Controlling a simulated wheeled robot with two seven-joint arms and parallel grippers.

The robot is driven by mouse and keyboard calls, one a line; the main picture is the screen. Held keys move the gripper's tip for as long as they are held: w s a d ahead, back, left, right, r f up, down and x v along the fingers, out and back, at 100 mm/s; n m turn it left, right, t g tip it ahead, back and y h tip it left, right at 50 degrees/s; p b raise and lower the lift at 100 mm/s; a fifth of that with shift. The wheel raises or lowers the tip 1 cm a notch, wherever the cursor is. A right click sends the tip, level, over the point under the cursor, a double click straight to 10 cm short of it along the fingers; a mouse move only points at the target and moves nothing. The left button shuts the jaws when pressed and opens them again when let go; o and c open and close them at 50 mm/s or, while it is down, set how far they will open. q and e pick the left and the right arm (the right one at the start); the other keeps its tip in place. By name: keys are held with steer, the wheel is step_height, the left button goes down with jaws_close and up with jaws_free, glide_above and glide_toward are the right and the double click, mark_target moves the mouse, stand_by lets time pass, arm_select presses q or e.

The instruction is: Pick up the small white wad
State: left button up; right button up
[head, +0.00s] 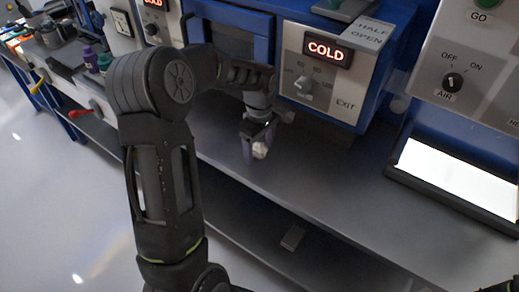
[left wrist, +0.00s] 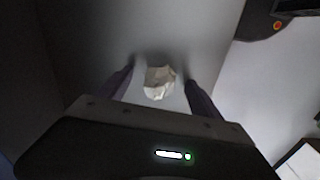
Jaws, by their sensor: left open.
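The small white wad (left wrist: 159,82) is a crumpled, off-white lump on the grey bench top. In the left wrist view it sits between the two spread fingers of my left gripper (left wrist: 160,85), with a gap on each side. In the head view the wad (head: 259,150) shows at the fingertips of my left gripper (head: 254,143), partly covered by a finger. The left gripper is open and points down over the bench. Whether the fingers touch the bench is hard to tell. My right gripper is not clearly seen.
The grey bench (head: 340,185) runs along blue machines. A panel with a lit COLD display (head: 325,51) and a knob stands just behind the gripper. A bright white light panel (head: 455,178) lies at the right. Bottles (head: 98,60) stand at the far left.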

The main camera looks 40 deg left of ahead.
stand_by(0.4)
arm_select(q)
steer(key=c, duration=1.3)
